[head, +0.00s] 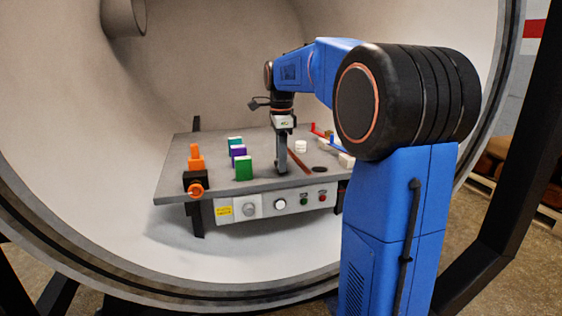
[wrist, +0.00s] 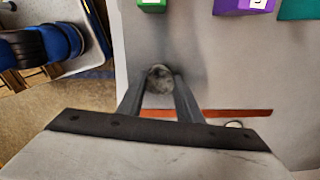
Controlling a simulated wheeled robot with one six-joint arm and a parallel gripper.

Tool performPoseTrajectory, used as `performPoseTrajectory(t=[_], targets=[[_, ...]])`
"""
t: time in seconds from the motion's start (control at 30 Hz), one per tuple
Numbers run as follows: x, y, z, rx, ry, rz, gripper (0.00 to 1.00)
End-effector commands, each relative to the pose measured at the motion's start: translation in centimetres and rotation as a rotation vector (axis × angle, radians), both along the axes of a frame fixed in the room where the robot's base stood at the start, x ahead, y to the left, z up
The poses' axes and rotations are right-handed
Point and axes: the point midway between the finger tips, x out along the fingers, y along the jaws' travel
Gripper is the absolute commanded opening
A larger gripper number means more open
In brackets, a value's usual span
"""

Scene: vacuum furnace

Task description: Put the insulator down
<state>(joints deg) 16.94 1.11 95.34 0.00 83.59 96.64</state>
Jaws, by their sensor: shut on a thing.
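My gripper (head: 281,168) points down over the front part of the grey table (head: 212,153). In the wrist view my gripper (wrist: 160,84) has its two fingers closed on a small round, mottled grey piece, which I take to be the insulator (wrist: 159,76). The piece sits between the fingertips, seen end-on from above. In the head view the fingers hide it. The fingertips look low, near the tabletop, but I cannot tell whether the insulator touches it.
A green block (head: 243,168), a purple block (head: 238,151) and an orange-and-black clamp (head: 195,182) stand left of my gripper. A brown strip (head: 292,160), a white cylinder (head: 300,146) and a dark round spot (head: 320,169) are to its right. The furnace wall (head: 70,130) curves around the table.

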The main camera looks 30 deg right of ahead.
Motion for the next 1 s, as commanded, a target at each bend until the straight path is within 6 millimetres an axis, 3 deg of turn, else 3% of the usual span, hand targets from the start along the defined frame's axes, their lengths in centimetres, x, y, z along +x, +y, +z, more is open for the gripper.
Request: performPoseTrajectory(t=[0.4, 0.43, 0.5, 0.83, 1.0], targets=[[0.0, 0.0, -0.8, 0.000, -0.001, 0.000, 0.08], [0.0, 0.0, -0.8, 0.000, -0.001, 0.000, 0.34], [0.0, 0.0, -0.8, 0.000, -0.001, 0.000, 0.51], [0.0, 0.0, -0.6, 0.000, -0.001, 0.000, 0.51], [0.1, 0.0, 0.8, -0.001, -0.003, 0.000, 0.51]])
